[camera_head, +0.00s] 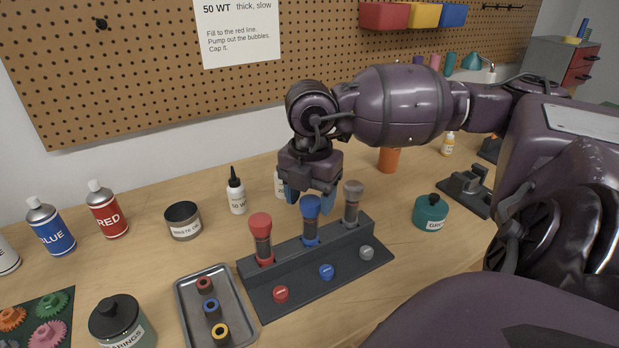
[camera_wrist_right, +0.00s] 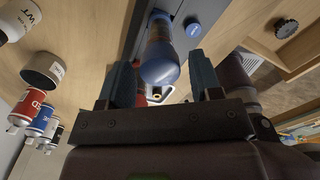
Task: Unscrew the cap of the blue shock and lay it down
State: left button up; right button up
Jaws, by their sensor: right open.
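The blue shock (camera_head: 311,228) stands upright in the middle of the dark grey stand (camera_head: 247,272), with its blue cap (camera_head: 310,207) on top. A red-capped shock (camera_head: 262,238) stands to its left and a grey-capped shock (camera_head: 352,204) to its right. My right gripper (camera_head: 309,198) is open at the blue cap, its fingertips pointing down. In the right wrist view the blue cap (camera_wrist_right: 160,72) lies between the two spread fingers (camera_wrist_right: 161,78), with a gap on each side. My left gripper is in neither view.
A metal tray (camera_head: 186,310) with small rings lies left of the stand. A 50 WT bottle (camera_head: 237,194) and a waste oil tin (camera_head: 183,221) stand behind. A teal jar (camera_head: 430,213) stands to the right. Bare table (camera_head: 350,305) lies in front of the stand.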

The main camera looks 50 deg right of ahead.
aim_at(310, 201)
jog(key=c, duration=0.9)
jog(key=shift+r, duration=0.2)
jog(key=shift+r+p, duration=0.9)
jog(key=shift+r, duration=1.15)
